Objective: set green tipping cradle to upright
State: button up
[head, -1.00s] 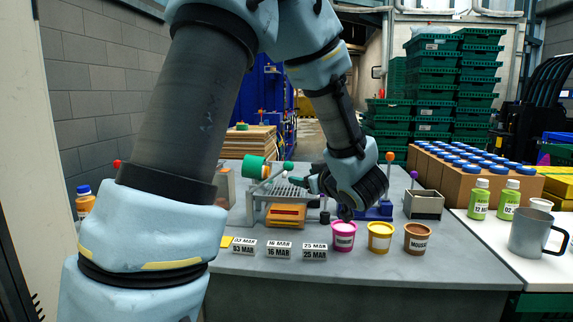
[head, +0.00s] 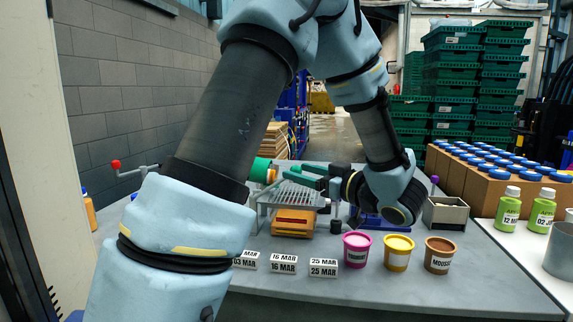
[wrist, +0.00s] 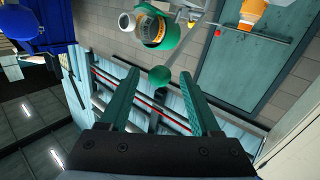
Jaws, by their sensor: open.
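The green tipping cradle (head: 262,170) lies tilted on its side above the left end of the wire rack, its mouth facing right, in the head view. In the wrist view, the cradle (wrist: 161,31) shows at the top with a pale cylindrical part at its left. Its round green knob (wrist: 159,76) appears between my fingertips, with space on both sides; I cannot tell the depth. My gripper (head: 288,173) is open and empty, its green fingers pointing left toward the cradle. In the head view the knob is hard to make out beside the fingers.
The wire rack (head: 290,196) stands below my gripper, with an orange block (head: 294,222) under it. Pink (head: 357,249), yellow (head: 398,252) and brown (head: 440,254) tubs stand in front. A crank with a red knob (head: 116,164) is at the left.

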jog(key=shift+p+x, duration=0.55)
jog(key=shift+x, duration=2.05)
grip_shut()
